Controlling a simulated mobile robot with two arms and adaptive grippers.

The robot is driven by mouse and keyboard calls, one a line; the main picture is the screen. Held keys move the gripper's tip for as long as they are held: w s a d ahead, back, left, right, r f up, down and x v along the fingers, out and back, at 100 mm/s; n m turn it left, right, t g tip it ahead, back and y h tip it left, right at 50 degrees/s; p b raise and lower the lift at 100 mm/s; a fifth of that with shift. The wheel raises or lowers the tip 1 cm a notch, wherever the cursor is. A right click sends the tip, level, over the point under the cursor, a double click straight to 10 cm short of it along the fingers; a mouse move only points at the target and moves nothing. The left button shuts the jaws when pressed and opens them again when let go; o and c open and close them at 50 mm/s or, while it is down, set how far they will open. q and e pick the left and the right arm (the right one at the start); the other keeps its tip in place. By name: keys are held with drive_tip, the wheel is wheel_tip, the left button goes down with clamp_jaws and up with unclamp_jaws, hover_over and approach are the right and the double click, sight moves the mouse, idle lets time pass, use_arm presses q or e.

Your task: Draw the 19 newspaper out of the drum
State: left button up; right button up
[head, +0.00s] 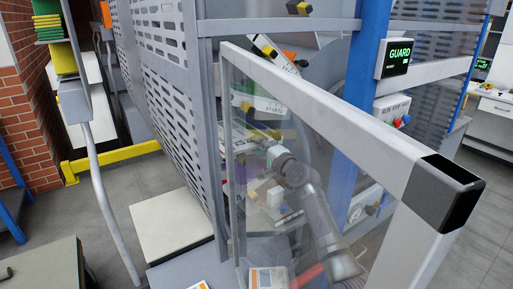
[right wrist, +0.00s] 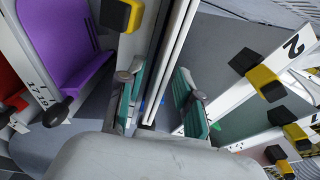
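My right arm reaches in behind the clear guard panel in the head view, with the right gripper (head: 274,155) small and blurred there. In the right wrist view the right gripper (right wrist: 156,88) has its two teal-padded fingers apart. Pale upright strips (right wrist: 172,50) run down between and beyond the fingers; I cannot tell whether they are a newspaper's edge or part of the drum. A left plate (right wrist: 40,92) bears small digits, and a right plate (right wrist: 293,48) shows a 2. I cannot single out the 19 newspaper. My left gripper is not in view.
The grey-framed clear guard panel (head: 330,116) crosses in front of my right arm. A perforated metal wall (head: 160,75) stands left of it, and a blue post (head: 366,100) behind. Printed papers (head: 268,279) lie at the bottom. A purple piece (right wrist: 70,45) sits left of the fingers.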

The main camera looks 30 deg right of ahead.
drive_tip(key=shift+c, duration=0.4)
clamp_jaws()
drive_tip(key=shift+r, duration=0.1)
